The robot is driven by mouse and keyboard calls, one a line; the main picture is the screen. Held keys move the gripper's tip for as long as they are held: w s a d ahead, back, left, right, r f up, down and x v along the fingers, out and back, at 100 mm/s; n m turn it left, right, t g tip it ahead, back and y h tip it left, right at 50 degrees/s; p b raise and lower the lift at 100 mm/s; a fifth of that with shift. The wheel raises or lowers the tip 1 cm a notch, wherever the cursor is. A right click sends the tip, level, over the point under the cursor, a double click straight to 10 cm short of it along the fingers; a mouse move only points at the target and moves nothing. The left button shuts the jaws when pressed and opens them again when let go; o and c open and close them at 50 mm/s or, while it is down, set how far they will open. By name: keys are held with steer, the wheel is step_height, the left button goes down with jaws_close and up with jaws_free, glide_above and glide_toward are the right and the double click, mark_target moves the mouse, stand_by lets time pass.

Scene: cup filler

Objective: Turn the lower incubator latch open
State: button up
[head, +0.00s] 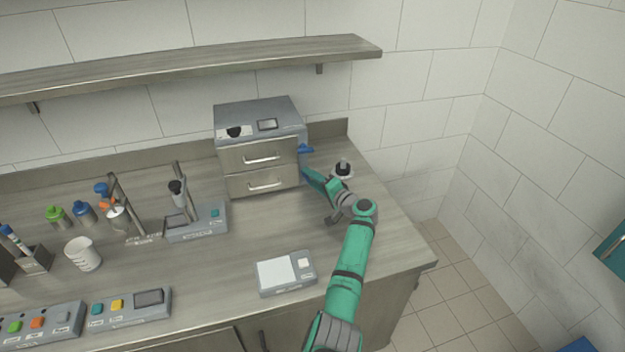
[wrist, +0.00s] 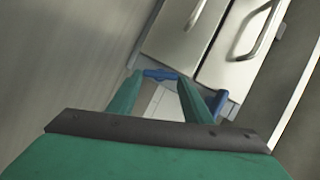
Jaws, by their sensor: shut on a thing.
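The incubator (head: 255,150) is a grey box with two drawers at the back of the counter. Its upper blue latch (head: 305,149) sticks out on the right side. The lower blue latch (head: 305,174) is below it, partly hidden at my gripper's tips. My gripper (head: 310,176) reaches in from the right. In the wrist view, my gripper (wrist: 162,82) is shut on the lower latch (wrist: 160,74), which lies between the green fingertips. The upper latch (wrist: 220,104) is apart, just right of the right finger.
A small black-and-white item (head: 343,168) stands behind my wrist, close to it. A scale (head: 286,273) sits at the counter's front. A stirrer-like device (head: 197,225) stands left of it. A shelf (head: 190,66) runs above. The counter between incubator and scale is clear.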

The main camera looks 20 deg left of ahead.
steer(key=shift+w+f+m+y, duration=0.1)
steer(key=shift+m+y, duration=0.3)
steer(key=shift+m, duration=0.5)
steer(key=o, duration=1.1)
steer(key=shift+c, duration=0.2)
steer(key=shift+d+f, duration=0.1)
steer(key=v, duration=1)
steer(key=shift+s+d, duration=0.25)
